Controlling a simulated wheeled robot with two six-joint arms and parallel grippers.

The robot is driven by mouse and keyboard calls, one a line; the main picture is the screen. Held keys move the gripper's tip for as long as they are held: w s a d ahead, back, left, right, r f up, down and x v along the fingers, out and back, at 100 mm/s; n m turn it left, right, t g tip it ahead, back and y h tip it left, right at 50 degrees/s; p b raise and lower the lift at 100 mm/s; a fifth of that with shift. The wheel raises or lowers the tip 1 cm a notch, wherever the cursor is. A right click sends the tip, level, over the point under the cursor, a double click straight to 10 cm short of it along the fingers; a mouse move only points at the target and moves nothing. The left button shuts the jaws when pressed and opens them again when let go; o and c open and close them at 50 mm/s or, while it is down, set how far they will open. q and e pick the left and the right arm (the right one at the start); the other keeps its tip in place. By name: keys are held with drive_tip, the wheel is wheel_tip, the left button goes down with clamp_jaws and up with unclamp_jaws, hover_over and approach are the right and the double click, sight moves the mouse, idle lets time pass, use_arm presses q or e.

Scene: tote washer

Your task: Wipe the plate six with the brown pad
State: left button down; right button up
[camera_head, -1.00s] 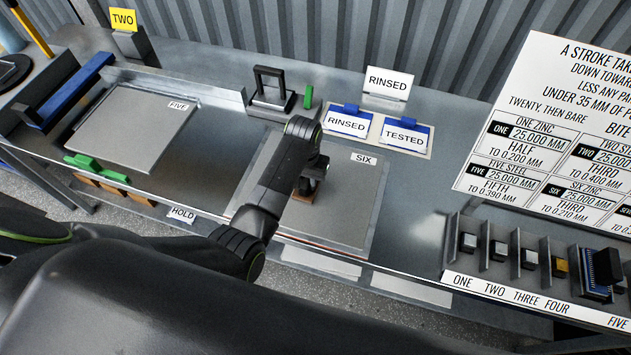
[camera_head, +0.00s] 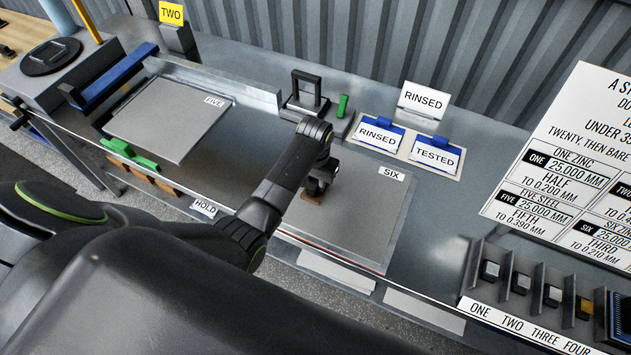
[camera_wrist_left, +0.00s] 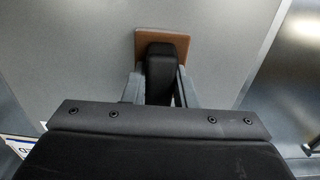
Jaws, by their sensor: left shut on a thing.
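Plate six (camera_head: 373,217) is a flat grey plate with a SIX label at its far right corner, lying on the bench in the middle of the head view. My left gripper (camera_head: 316,190) is over the left part of this plate, pointing down. It is shut on the dark handle of the brown pad (camera_head: 312,198). In the left wrist view the brown pad (camera_wrist_left: 205,62) shows under the black handle (camera_wrist_left: 161,70), low on the grey plate surface (camera_wrist_left: 70,60). I cannot tell whether the whole pad face touches the plate. My right gripper is not in view.
Plate five (camera_head: 168,117) lies at the left between blue and green (camera_head: 130,153) parts. A black-framed stand (camera_head: 308,95) and the RINSED and TESTED cards (camera_head: 435,156) are behind plate six. Labelled slots with small blocks (camera_head: 490,270) stand at the right front.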

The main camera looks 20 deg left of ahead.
use_arm(q)
drive_tip(key=shift+w+d+b, duration=0.1)
drive_tip(key=shift+w+b, duration=0.4)
drive_tip(key=shift+w, duration=1.1)
drive_tip(key=shift+s+d+p, duration=0.1)
drive_tip(key=shift+d+p, duration=0.2)
drive_tip(key=shift+d, duration=0.7)
drive_tip(key=shift+s+d+p, duration=0.1)
drive_tip(key=shift+d+p, duration=0.2)
drive_tip(key=shift+d, duration=4.25)
drive_tip(key=shift+a, duration=0.1)
drive_tip(key=shift+s+a+f, duration=0.1)
drive_tip(key=shift+s+a, duration=0.15)
drive_tip(key=shift+a, duration=0.25)
drive_tip(key=shift+w+d+r, duration=0.1)
drive_tip(key=shift+r, duration=3.5)
